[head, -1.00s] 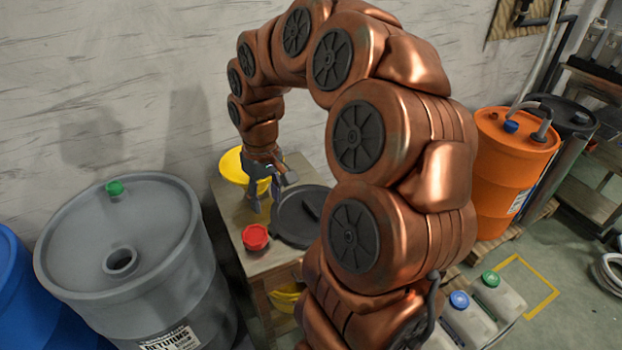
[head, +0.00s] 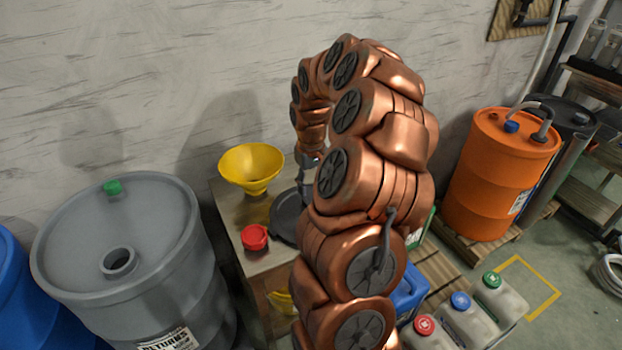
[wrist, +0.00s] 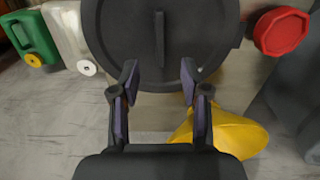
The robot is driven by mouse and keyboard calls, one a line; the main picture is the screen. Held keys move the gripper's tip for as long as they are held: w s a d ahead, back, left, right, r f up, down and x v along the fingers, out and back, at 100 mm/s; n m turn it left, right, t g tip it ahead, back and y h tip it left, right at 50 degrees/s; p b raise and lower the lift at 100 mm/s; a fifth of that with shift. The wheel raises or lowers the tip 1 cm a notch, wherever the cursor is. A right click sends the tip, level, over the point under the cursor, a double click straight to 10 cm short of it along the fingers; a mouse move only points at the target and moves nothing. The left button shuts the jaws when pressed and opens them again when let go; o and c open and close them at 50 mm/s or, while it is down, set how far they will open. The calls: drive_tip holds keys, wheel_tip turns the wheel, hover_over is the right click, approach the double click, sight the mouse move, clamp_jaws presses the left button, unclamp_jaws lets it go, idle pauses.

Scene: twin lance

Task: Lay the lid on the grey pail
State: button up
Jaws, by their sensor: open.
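The lid is a dark round disc with a raised bar handle. In the head view the lid (head: 285,218) lies on the small table, its right part hidden behind my arm. In the wrist view the lid (wrist: 208,35) fills the upper middle, with its bar pointing toward me. My gripper (wrist: 160,78) is open and empty, its fingertips over the lid's near edge, either side of the bar's line; contact cannot be told. In the head view my gripper is mostly hidden by my arm. I cannot make out a grey pail apart from the large grey drum (head: 170,235) at left.
A yellow funnel (head: 250,168) and a red cap (head: 255,237) stand on the table (head: 235,207) beside the lid. An orange drum (head: 500,175) stands at right. Several small canisters sit at lower right. The wall is close behind the table.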

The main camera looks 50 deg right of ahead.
wheel_tip(320, 180, down, 8)
drive_tip(key=b, duration=0.2)
drive_tip(key=shift+r+b, duration=0.15)
drive_tip(key=shift+b, duration=0.25)
clamp_jaws()
drive_tip(key=shift+r, duration=0.15)
idle(0.3)
drive_tip(key=shift+r+p, duration=0.35)
drive_tip(key=shift+r, duration=2.55)
drive_tip(key=shift+d, duration=0.1)
